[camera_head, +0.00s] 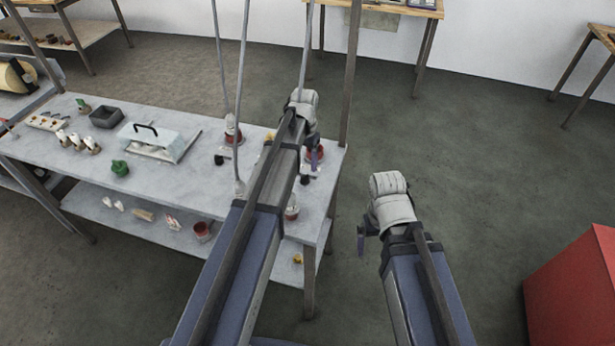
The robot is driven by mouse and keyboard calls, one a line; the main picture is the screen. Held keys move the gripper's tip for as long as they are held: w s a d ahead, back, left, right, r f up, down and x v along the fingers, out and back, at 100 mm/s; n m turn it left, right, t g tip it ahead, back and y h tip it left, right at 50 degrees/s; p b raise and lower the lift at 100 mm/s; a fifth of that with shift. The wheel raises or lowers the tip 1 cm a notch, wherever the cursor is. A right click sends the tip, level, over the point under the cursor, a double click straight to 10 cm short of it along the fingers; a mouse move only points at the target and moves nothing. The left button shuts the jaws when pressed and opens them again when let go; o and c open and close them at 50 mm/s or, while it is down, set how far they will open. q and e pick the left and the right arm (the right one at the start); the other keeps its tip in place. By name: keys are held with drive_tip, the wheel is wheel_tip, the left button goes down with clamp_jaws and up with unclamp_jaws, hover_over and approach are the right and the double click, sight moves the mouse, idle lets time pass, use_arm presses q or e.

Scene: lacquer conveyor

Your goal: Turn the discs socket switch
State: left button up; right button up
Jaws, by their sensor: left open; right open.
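My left gripper (314,160) is over the right end of the grey work table (200,185). It is open and seen small and partly hidden by its own wrist. A red round item (314,150) shows right beside it; I cannot tell if they touch. Another red item with a light top (233,132) stands further left, below a hanging cable. Small dark pieces lie near both. I cannot tell which is the discs socket switch, and my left arm covers part of this area. My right gripper (363,242) is open and empty, over the floor right of the table.
A clear-lidded tray (160,140) with a black handle, a dark bin (106,116) and a green item (120,167) are on the table. Cables hang over it, and a post (351,70) rises at its right end. A red cabinet (575,290) stands lower right. The floor between is clear.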

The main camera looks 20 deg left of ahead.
sight(305, 176)
use_arm(q)
wheel_tip(305, 176, down, 7)
drive_tip(key=b, duration=0.6)
drive_tip(key=shift+r, duration=0.1)
clamp_jaws()
idle(0.3)
